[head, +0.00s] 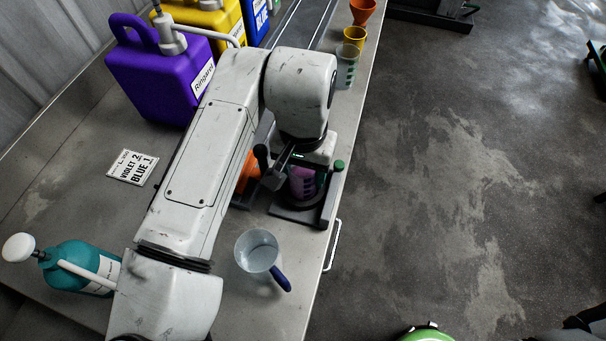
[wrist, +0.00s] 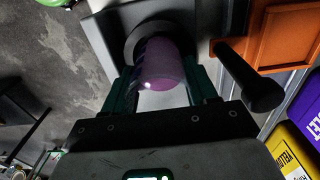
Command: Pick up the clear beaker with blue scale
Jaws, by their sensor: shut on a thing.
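A clear beaker (head: 303,184) holding purple contents is at the dark disperser stand (head: 300,214), near the table's right edge. Dark marks show on its side; their exact colour is hard to tell. In the wrist view the beaker (wrist: 160,66) sits between the two green fingers of my gripper (wrist: 160,88), which is shut on it. Its far end is in front of a dark round part of the stand. I cannot tell whether it is lifted off the base. In the head view my arm hides most of the gripper and the beaker's top.
A clear jug with a blue handle (head: 258,251) stands in front. A beaker with green marks (head: 347,66), a yellow cup (head: 355,37) and an orange funnel (head: 362,11) line the right edge. A purple canister (head: 150,80) and a teal bottle (head: 80,264) stand left. A stand rod (wrist: 250,78) is close beside the gripper.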

